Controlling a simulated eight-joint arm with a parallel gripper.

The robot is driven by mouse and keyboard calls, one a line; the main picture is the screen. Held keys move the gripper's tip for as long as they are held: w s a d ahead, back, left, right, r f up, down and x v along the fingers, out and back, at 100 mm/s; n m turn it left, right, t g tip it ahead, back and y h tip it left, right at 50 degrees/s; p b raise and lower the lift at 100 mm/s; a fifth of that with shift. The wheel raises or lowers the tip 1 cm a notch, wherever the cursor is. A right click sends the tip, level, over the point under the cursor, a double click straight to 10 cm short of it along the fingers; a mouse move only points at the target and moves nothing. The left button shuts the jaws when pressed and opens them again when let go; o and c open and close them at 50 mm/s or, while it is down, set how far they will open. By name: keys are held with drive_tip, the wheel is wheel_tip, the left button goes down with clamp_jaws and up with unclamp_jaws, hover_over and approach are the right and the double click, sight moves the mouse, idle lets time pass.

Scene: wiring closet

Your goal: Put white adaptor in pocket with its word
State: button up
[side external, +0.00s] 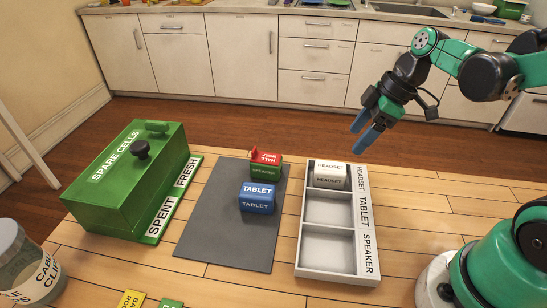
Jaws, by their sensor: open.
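The white adaptor (330,173), marked HEADSET, sits in the far pocket of the light grey tray (299,268). It stands above the rim, and whether it rests flat on the pocket floor is hidden. The tray's right edge reads HEADSET, TABLET, SPEAKER from far to near, and the adaptor is beside HEADSET. The middle and near pockets are empty. My gripper (363,136) is open and empty, with blue fingers pointing down, above and to the right of the tray's far end, apart from the adaptor.
A blue TABLET block (257,197) and a green SPEAKER block (265,172) with a red block (265,157) behind it stand on the dark mat (225,237). A green SPARE CELLS box (125,175) stands left. A jar (25,265) is at front left.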

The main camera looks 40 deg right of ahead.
drive_tip(key=a+r+m+t+h, duration=0.1)
drive_tip(key=m, duration=0.2)
drive_tip(key=s+a+m+t+h, duration=0.1)
drive_tip(key=m, duration=0.2)
drive_tip(key=a+r+m+t+h, duration=0.1)
drive_tip(key=a+m+t, duration=0.1)
drive_tip(key=m, duration=0.1)
drive_tip(key=shift+s+r, duration=0.3)
drive_tip(key=shift+r, duration=0.05)
